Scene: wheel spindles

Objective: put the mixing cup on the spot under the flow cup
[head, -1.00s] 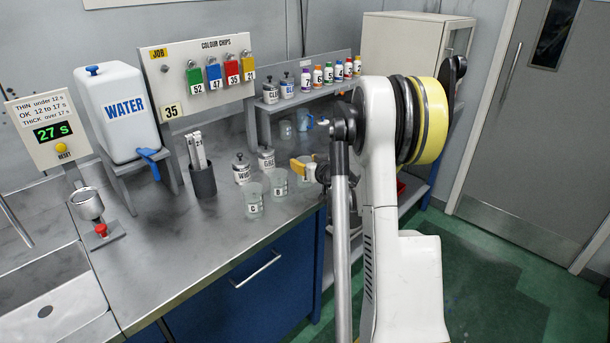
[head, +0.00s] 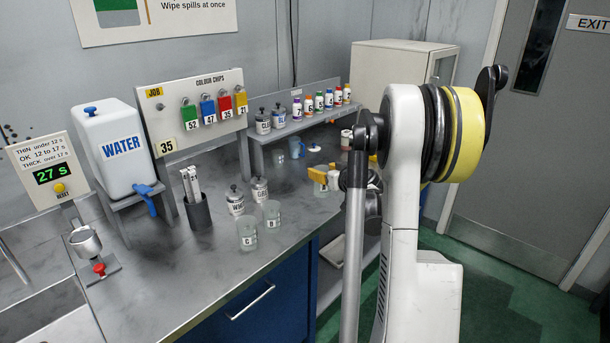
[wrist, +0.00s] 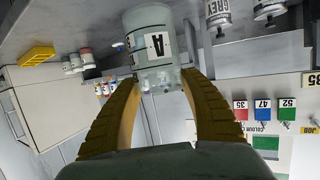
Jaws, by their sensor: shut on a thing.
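My gripper (head: 320,174) is shut on a translucent cup marked A (wrist: 157,48). In the wrist view its yellow fingers lie on both sides of the cup, and the label reads upside down. In the head view the gripper is over the far right part of the bench, and the cup is hard to make out there. The metal flow cup (head: 84,241) stands at the left end of the bench, beneath the timer showing 27 s, far from my gripper. A red knob (head: 99,269) is on the small base below it. The spot itself is not clear.
Cups marked C (head: 247,232) and B (head: 271,215) stand near the front edge, with lidded tins (head: 236,201) behind. A dark holder with sticks (head: 197,211) and the water tank (head: 117,148) stand farther left. The bench front between cup C and the flow cup is clear.

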